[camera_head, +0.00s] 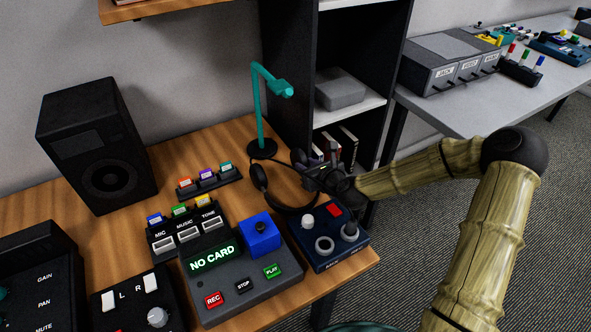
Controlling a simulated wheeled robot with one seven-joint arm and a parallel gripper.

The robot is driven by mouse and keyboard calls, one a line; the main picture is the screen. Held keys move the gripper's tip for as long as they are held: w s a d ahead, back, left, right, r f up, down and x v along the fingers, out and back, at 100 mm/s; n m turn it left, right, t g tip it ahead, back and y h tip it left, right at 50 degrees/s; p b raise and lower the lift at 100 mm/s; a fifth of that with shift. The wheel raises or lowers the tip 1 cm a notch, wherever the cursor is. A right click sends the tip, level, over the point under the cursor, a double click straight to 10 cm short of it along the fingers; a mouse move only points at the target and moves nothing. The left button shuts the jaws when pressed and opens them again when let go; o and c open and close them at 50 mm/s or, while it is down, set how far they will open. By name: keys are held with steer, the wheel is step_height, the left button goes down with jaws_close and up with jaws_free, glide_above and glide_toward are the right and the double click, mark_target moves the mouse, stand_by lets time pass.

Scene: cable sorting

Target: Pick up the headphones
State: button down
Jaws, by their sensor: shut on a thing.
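The black headphones (259,178) are at the right end of the wooden desk, near the base of a teal stand. One earcup shows at the left, and a thin dark loop curves below it toward my gripper. My gripper (308,172) comes in from the right and is shut on the headphones at their right side. The fingers and the gripped part are dark and overlap, so the exact contact is hidden. I cannot tell whether the headphones are lifted off the desk.
A teal stand (262,110) rises just behind the headphones. A dark blue box with knobs (322,238) and a NO CARD recorder (240,275) sit in front. A black shelf (385,70) stands behind my arm. A speaker (97,145) is at left.

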step_height(320, 180, up, 10)
steer(key=p, duration=0.2)
steer(key=shift+w, duration=0.2)
